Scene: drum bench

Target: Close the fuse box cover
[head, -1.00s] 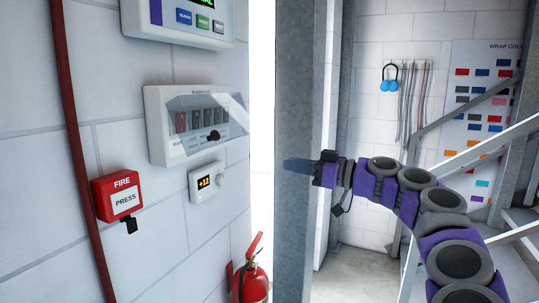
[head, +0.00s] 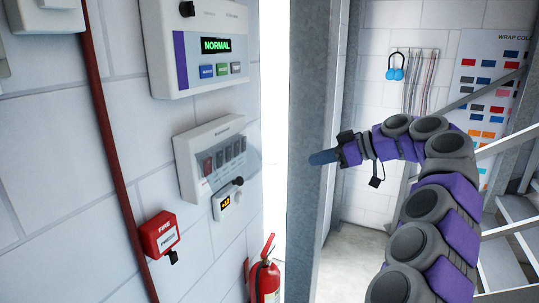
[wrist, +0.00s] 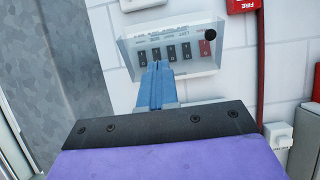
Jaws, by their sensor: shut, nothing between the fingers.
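The fuse box (head: 186,165) is a white box on the left wall with a row of dark switches and a red one. Its clear cover (head: 250,160) stands out from the box, so it looks at least partly open; the exact angle is hard to tell. A black knob (head: 238,181) is on the cover. In the wrist view the fuse box (wrist: 125,78) and knob (wrist: 209,33) lie beyond my fingers. My gripper (head: 322,157) has blue fingers, shut and empty, right of the box and apart from it. The fingers also show in the wrist view (wrist: 158,68), overlapping the box.
A panel reading NORMAL (head: 215,75) hangs above the fuse box. A small display unit (head: 222,205) and a red fire call point (head: 159,236) are below. A grey metal post (head: 312,230) rises behind my gripper.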

